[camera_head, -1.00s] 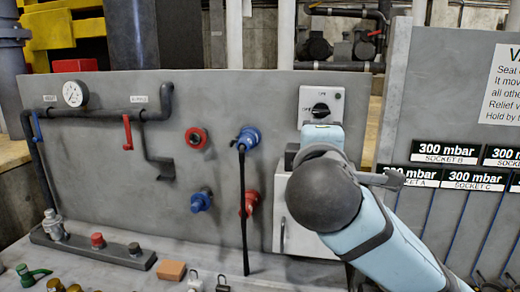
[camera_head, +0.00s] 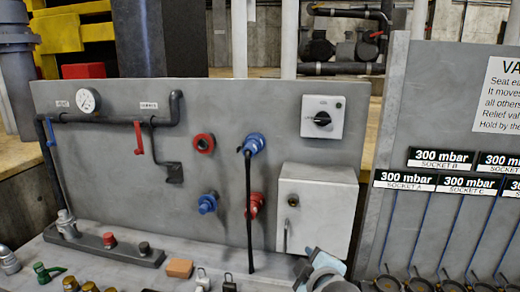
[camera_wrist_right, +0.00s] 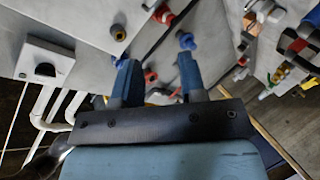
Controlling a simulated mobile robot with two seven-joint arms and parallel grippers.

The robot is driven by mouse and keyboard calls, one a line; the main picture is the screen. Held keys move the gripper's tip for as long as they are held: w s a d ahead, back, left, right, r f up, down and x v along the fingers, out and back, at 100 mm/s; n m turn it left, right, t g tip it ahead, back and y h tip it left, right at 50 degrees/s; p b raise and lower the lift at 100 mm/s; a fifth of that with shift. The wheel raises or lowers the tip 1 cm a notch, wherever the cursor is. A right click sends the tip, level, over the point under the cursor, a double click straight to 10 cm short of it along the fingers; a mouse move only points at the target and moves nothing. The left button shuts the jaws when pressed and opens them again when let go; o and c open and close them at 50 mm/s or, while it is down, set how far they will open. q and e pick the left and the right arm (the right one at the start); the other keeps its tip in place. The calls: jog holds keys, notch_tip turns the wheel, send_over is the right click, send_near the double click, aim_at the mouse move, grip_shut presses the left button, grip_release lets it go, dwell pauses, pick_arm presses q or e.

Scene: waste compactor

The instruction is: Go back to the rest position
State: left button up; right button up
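My right gripper (camera_wrist_right: 158,70) shows in the right wrist view with its two blue fingers apart and nothing visible between them. In the head view part of my right arm shows at the bottom edge, below the grey cabinet, clear of the rotary switch (camera_head: 322,118). The gripper's fingers cannot be made out there. The switch is a white box with a black knob, high on the right of the grey panel (camera_head: 100,185). My left gripper is in neither view.
A closed grey cabinet (camera_head: 317,215) sits under the switch. Blue and red fittings and a hanging black strap (camera_head: 248,210) are left of it. A red lever (camera_head: 138,138) and a gauge (camera_head: 87,100) are farther left. Small fittings and padlocks (camera_head: 229,282) lie on the bench.

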jog(key=s+d+f+m+g+y+p, duration=0.1)
jog(key=s+d+f+m, duration=0.1)
jog(key=s+f, duration=0.45)
jog(key=s+d+f+m+g+p, duration=0.1)
jog(key=s+d+f+m, duration=0.15)
jog(key=f, duration=0.75)
jog(key=s+d+f+m+p, duration=0.1)
jog(key=s+d+f+m, duration=0.1)
jog(key=s+f, duration=0.3)
jog(key=s+d+f+m+p, duration=0.1)
jog(key=s+d+f+m, duration=0.2)
jog(key=s, duration=0.7)
notch_tip(320, 180, down, 3)
jog(key=shift+s+r+g, duration=0.2)
jog(key=shift+s+g, duration=0.1)
jog(key=shift+s, duration=0.1)
jog(key=shift+m, duration=0.25)
